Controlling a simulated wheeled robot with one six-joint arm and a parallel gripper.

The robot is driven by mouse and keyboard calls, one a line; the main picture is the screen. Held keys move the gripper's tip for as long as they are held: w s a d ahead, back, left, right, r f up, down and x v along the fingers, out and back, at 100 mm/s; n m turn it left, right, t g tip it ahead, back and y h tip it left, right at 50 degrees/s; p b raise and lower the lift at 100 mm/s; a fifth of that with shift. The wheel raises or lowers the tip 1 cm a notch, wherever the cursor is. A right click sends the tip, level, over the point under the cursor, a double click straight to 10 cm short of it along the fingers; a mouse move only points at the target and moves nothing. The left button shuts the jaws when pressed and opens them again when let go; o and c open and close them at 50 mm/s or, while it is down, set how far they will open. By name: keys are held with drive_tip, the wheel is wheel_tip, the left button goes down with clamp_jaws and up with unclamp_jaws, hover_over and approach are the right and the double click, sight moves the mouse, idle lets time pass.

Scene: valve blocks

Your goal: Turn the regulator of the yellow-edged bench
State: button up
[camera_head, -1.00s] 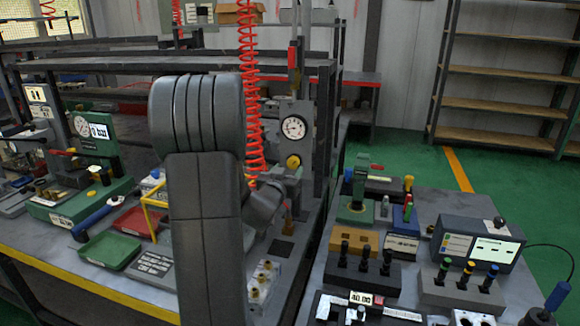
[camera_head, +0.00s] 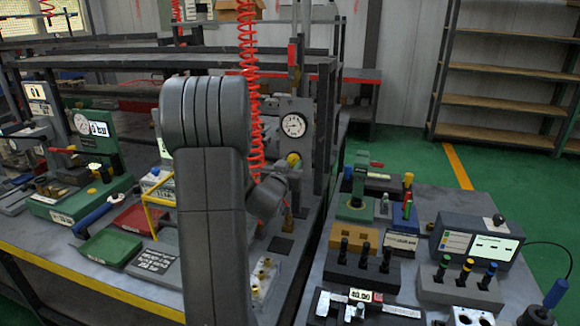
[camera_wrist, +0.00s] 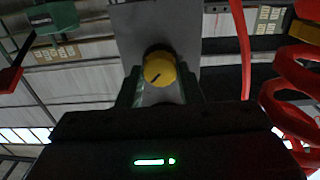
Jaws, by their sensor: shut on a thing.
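The regulator's yellow knob (camera_head: 293,158) sits below a round white gauge (camera_head: 295,125) on a grey upright panel, at the back right of the yellow-edged bench (camera_head: 95,281). In the wrist view the knob (camera_wrist: 160,70) faces the camera, its dark mark pointing down and left. My gripper (camera_wrist: 161,82) has a dark finger on each side of the knob and is shut on it. In the head view my grey arm stands in front of the bench, and my fingers are hard to make out there.
A red coiled hose (camera_head: 251,85) hangs close beside my wrist and also shows in the wrist view (camera_wrist: 290,90). A second bench with valve blocks (camera_head: 362,265) stands right.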

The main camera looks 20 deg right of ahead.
drive_tip(key=shift+f+m+b, duration=0.15)
drive_tip(key=shift+m+b, duration=0.15)
drive_tip(key=shift+b, duration=0.1)
drive_tip(key=m+b, duration=0.3)
drive_tip(key=shift+f+b, duration=0.1)
drive_tip(key=shift+b, duration=0.25)
drive_tip(key=m+b, duration=0.3)
drive_tip(key=shift+m, duration=0.3)
drive_tip(key=m+b, duration=0.5)
drive_tip(key=m, duration=0.1)
drive_tip(key=m+b, duration=0.1)
drive_tip(key=m, duration=0.2)
drive_tip(key=shift+r+m+b, duration=0.2)
drive_tip(key=shift+m+b, duration=0.2)
drive_tip(key=m+b, duration=0.2)
drive_tip(key=m, duration=0.2)
drive_tip(key=shift+r+m, duration=0.1)
drive_tip(key=shift+m, duration=0.3)
